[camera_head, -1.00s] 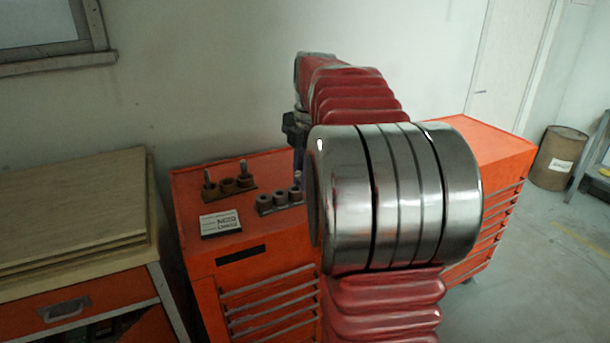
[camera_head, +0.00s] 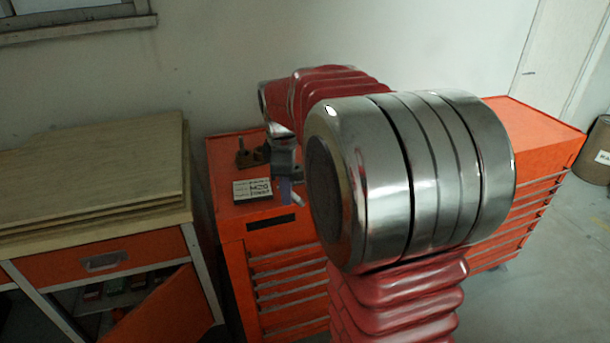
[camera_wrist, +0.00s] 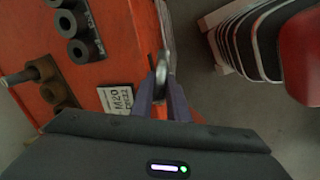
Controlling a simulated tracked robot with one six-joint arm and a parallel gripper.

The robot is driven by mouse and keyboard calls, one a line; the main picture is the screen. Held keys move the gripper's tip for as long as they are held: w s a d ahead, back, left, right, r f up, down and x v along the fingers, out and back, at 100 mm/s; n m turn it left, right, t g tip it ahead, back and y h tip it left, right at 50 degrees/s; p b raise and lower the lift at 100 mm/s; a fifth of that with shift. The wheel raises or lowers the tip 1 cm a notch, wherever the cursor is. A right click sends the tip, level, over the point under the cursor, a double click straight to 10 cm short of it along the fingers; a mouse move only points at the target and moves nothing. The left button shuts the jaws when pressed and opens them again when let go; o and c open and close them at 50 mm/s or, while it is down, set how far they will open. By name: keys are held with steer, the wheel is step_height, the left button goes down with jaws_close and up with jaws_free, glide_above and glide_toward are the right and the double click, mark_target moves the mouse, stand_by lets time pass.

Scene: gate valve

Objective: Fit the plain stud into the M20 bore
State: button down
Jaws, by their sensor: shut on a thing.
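My gripper (camera_wrist: 163,95) is shut on a grey metal stud (camera_wrist: 161,72) in the wrist view. The grey block with round bores (camera_wrist: 80,30) lies up and left of the stud, apart from it. I cannot tell which bore is M20. In the head view my gripper (camera_head: 287,180) is above the front of the orange cabinet, right of the label card (camera_head: 252,189). A pale end of the stud (camera_head: 297,199) shows tilted below it. The bore block is hidden behind my gripper and arm there. The card (camera_wrist: 116,98) reads M20 in the wrist view.
A brown holder (camera_wrist: 52,88) with an upright stud stands left of the card; it also shows in the head view (camera_head: 251,157). The orange cabinet top (camera_wrist: 115,60) ends just near the held stud. A wooden-topped bench (camera_head: 95,180) stands at left.

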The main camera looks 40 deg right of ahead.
steer(key=w+a+f+m, duration=0.3)
steer(key=a+f+m, duration=0.2)
steer(key=a+f, duration=0.2)
steer(key=w+a+f+m+g, duration=0.1)
steer(key=w+a+f+m, duration=0.2)
steer(key=a, duration=0.8)
step_height(320, 180, down, 5)
steer(key=m, duration=0.2)
steer(key=shift+w+a+m+h, duration=0.15)
steer(key=shift+a+m+h, duration=0.15)
steer(key=shift+h, duration=0.1)
steer(key=shift+r, duration=0.1)
steer(key=shift+d, duration=0.5)
